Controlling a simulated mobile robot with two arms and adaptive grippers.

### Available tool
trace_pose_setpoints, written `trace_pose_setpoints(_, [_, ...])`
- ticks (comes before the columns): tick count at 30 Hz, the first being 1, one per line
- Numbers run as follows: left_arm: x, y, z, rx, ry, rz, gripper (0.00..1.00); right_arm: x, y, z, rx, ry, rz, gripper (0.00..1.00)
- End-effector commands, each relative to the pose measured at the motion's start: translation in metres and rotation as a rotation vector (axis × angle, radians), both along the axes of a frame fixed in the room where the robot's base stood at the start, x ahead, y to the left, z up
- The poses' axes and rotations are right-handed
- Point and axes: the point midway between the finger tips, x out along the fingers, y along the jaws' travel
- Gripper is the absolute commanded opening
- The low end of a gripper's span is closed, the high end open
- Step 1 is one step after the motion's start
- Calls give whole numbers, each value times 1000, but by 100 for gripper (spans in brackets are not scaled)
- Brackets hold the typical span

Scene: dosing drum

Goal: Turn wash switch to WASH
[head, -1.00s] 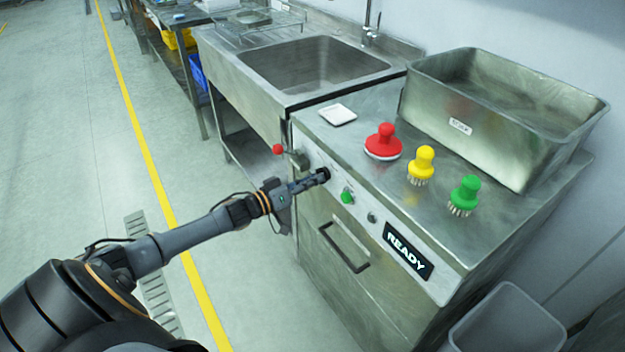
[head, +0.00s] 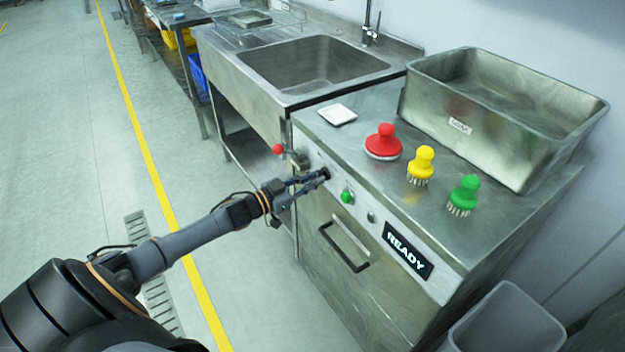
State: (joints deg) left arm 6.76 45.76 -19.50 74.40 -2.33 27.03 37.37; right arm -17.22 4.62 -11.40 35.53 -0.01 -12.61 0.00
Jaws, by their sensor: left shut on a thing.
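The wash switch (head: 326,173) is a small dark knob on the sloped front panel of the steel machine, left of a green button. My left gripper (head: 319,179) reaches in from the left and is shut on this knob, its fingers covering most of it. The knob's pointer and its position label are too small and too hidden to read. A black sign (head: 408,250) on the panel reads READY. My right gripper is not in view.
A green button (head: 347,197), a small dark knob (head: 371,217) and a drawer handle (head: 344,246) are close by. A red-knobbed lever (head: 278,149) stands left of the gripper. Red (head: 384,142), yellow (head: 421,166) and green (head: 464,196) brushes and a steel bin (head: 480,125) are on top.

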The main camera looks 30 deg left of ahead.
Motion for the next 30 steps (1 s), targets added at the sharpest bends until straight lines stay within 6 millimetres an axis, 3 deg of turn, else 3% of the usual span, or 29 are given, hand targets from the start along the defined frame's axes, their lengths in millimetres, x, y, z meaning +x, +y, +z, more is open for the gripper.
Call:
trace_pose_setpoints(15, [0,0,1,293,-122,0,0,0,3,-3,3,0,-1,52])
trace_pose_setpoints(30, [0,0,1,339,-142,-1,0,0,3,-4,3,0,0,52])
